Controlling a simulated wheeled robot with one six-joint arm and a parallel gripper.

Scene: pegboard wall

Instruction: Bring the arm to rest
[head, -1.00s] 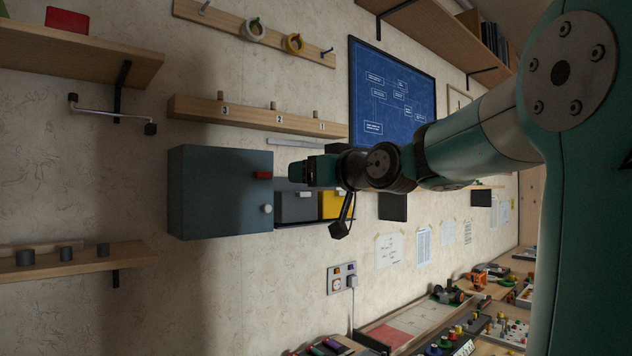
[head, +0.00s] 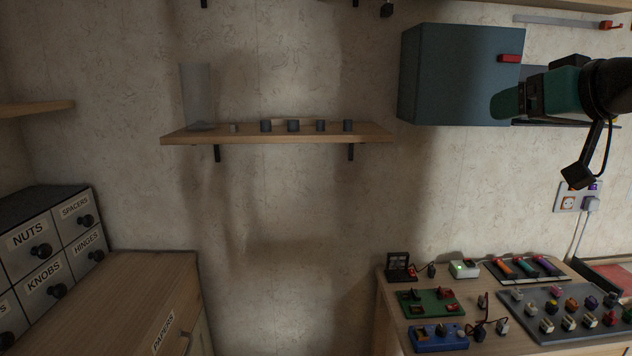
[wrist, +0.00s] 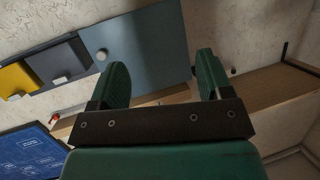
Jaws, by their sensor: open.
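My gripper (wrist: 163,82) shows in the wrist view with its two green fingers spread wide and nothing between them. In the head view my gripper (head: 507,103) is at the right, in front of the lower right part of the blue-grey wall cabinet (head: 455,75). Whether it touches the cabinet cannot be told. The cabinet also shows in the wrist view (wrist: 150,48), with a round pale knob, beyond the left finger. My forearm leaves the head view at the right edge.
A wall shelf (head: 280,137) holds a grey cylinder (head: 196,97) and several small dark cups. A workbench (head: 393,325) at lower right carries many small parts. Labelled drawers (head: 50,255) stand at left. The wall below the shelf is bare.

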